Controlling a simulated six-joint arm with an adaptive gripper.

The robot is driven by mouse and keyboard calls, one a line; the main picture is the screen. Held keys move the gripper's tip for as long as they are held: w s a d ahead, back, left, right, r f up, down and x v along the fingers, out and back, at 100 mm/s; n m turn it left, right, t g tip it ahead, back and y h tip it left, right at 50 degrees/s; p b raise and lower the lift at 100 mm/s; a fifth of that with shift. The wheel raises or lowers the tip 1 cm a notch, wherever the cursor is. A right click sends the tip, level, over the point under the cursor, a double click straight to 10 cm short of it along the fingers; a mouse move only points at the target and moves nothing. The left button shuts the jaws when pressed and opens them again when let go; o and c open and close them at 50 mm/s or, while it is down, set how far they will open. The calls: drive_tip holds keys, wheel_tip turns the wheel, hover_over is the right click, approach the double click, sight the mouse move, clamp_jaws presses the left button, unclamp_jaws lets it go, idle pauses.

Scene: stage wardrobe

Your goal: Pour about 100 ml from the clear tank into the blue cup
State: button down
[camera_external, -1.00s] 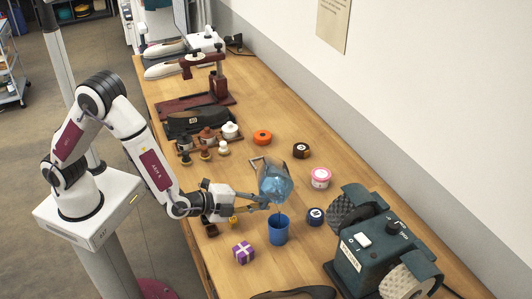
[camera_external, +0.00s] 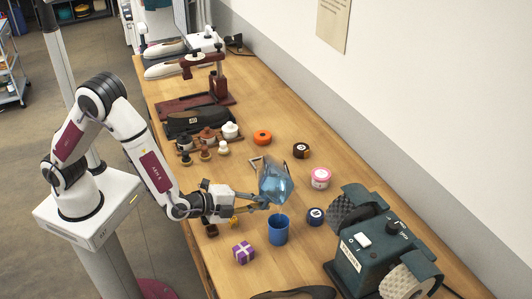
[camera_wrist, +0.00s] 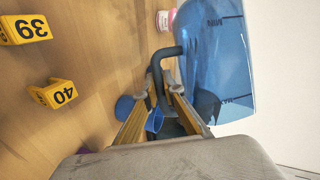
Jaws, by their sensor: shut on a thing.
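The clear tank (camera_external: 275,181), bluish and see-through with a dark handle, is held tilted above the bench. My gripper (camera_external: 262,201) is shut on its handle; in the wrist view the fingers (camera_wrist: 160,105) close around the dark handle (camera_wrist: 158,72) beside the tank's wall (camera_wrist: 215,60). The blue cup (camera_external: 278,230) stands upright on the bench just below the tank. In the wrist view the cup (camera_wrist: 125,107) is partly hidden behind my fingers. I cannot clearly make out a stream or the level in the cup.
A purple gift box (camera_external: 243,252) stands left of the cup, and a dark blue tin (camera_external: 315,216) stands to its right. A green polishing machine (camera_external: 372,250) fills the right front. Yellow number markers (camera_wrist: 55,93) stand on the bench.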

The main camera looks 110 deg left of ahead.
drive_tip(key=shift+f, duration=0.1)
drive_tip(key=shift+w+d+f+n+h, duration=0.15)
drive_tip(key=shift+d+f+n+h, duration=0.1)
drive_tip(key=shift+n+h, duration=0.3)
drive_tip(key=shift+w+d+r+n+h, duration=0.15)
drive_tip(key=shift+r+n+h, duration=0.15)
drive_tip(key=shift+r, duration=0.6)
drive_tip(key=shift+r, duration=0.1)
